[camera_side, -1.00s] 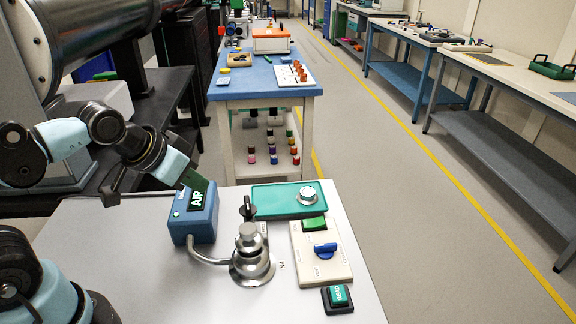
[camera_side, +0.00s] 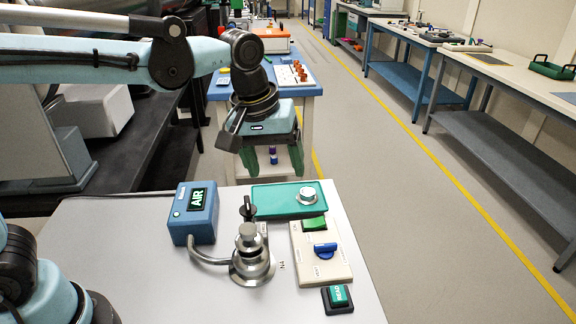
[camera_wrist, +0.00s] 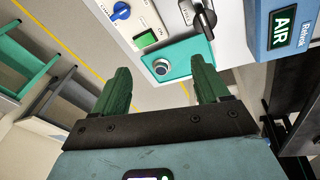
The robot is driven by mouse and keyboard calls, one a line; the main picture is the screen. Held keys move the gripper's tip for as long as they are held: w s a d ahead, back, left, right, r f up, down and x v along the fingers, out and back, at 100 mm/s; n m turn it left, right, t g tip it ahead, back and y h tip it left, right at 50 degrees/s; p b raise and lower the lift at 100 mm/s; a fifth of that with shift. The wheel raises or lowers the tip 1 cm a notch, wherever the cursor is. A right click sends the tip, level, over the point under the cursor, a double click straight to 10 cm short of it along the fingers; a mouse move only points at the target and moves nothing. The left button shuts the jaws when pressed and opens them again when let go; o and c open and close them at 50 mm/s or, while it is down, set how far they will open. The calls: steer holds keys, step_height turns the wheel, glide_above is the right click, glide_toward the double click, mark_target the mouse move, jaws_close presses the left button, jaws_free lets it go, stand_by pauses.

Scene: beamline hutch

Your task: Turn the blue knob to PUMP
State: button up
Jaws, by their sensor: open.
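The blue knob (camera_side: 325,250) sits on a cream panel (camera_side: 309,267) at the right of the white tabletop, below a green rocker switch (camera_side: 314,224). In the wrist view the blue knob (camera_wrist: 121,11) shows near the top, with small labels around it that I cannot read. My gripper (camera_side: 273,176) is above and behind the table's far edge, fingers pointing down, apart from the panel. In the wrist view its two green fingers (camera_wrist: 160,82) are spread wide with nothing between them.
A READY button (camera_side: 338,297) lies in front. The table's left part is clear.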

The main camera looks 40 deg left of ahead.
steer(key=w+d+f+n+g, duration=0.2)
steer(key=w+d+f+n, duration=0.1)
steer(key=d, duration=0.6)
glide_toward(326, 237)
steer(key=shift+g+y, duration=0.3)
steer(key=shift+y, duration=0.1)
steer(key=s+f, duration=0.1)
steer(key=f, duration=0.1)
steer(key=s+d+f, duration=0.1)
steer(key=f, duration=0.1)
steer(key=d+f, duration=0.1)
steer(key=f, duration=0.1)
steer(key=shift+s+d, duration=0.2)
steer(key=shift+s, duration=0.2)
steer(key=c, duration=1.1)
